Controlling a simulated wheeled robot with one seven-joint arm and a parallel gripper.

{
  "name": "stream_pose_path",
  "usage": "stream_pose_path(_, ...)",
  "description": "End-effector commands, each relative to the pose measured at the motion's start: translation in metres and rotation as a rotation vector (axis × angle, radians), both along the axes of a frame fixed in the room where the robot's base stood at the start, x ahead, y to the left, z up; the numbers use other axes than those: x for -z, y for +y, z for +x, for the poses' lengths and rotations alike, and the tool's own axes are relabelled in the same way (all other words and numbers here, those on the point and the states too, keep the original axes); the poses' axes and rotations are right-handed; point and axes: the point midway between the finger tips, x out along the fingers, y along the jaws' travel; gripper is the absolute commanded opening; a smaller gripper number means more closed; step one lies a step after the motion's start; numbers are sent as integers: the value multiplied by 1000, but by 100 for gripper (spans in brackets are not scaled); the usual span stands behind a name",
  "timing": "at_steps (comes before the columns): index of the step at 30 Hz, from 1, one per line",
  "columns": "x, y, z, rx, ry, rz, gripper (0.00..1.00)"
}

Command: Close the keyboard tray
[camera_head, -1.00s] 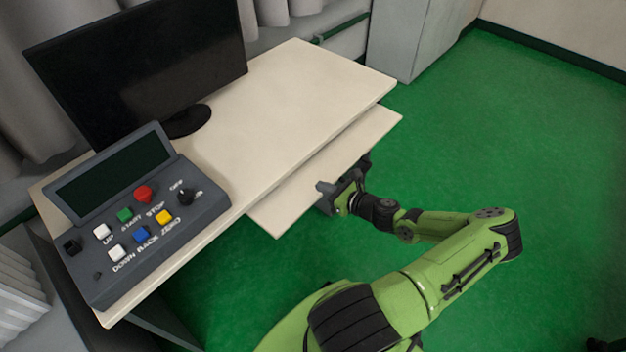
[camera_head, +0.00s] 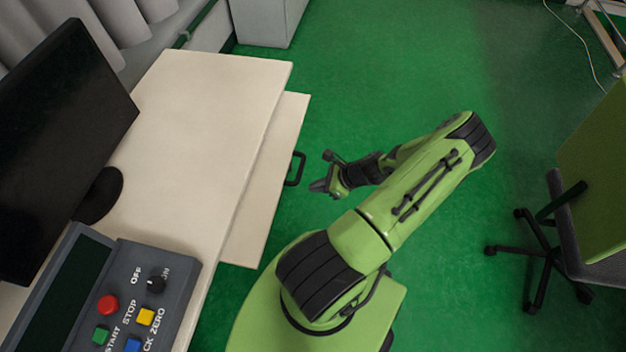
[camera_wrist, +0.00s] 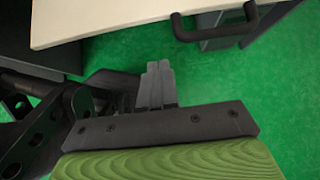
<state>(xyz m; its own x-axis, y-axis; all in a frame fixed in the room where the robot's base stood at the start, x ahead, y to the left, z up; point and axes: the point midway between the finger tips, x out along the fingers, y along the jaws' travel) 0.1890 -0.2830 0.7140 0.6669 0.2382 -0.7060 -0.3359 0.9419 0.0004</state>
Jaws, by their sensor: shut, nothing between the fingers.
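The keyboard tray (camera_head: 268,185) is a pale board sticking out from under the right edge of the desk (camera_head: 200,130). A dark handle (camera_head: 296,169) stands on its outer edge. In the wrist view the tray's pale edge (camera_wrist: 100,20) and the handle (camera_wrist: 215,30) show at the top. My gripper (camera_head: 322,186) is to the right of the handle and apart from it, over the green floor. In the wrist view its fingers (camera_wrist: 157,84) are together and empty, below and left of the handle.
A control box (camera_head: 165,285) with coloured buttons and a monitor (camera_head: 60,150) stand on the desk. A grey cabinet (camera_head: 268,20) is at the back. An office chair (camera_head: 590,200) stands at the right.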

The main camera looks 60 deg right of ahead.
Motion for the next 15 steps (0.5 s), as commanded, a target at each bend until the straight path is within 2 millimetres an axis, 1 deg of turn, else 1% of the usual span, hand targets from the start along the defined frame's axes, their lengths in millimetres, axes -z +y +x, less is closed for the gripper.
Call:
stream_pose_path(1, 11, 4, 9, -4, -3, 3, 0)
stream_pose_path(8, 47, 16, 43, -2, -4, 2, 0)
stream_pose_path(9, 49, 18, 50, -4, -4, 1, 0)
stream_pose_path(12, 46, 24, 66, -4, -3, -1, 0)
stream_pose_path(15, 46, 27, 76, -2, -1, 0, 0)
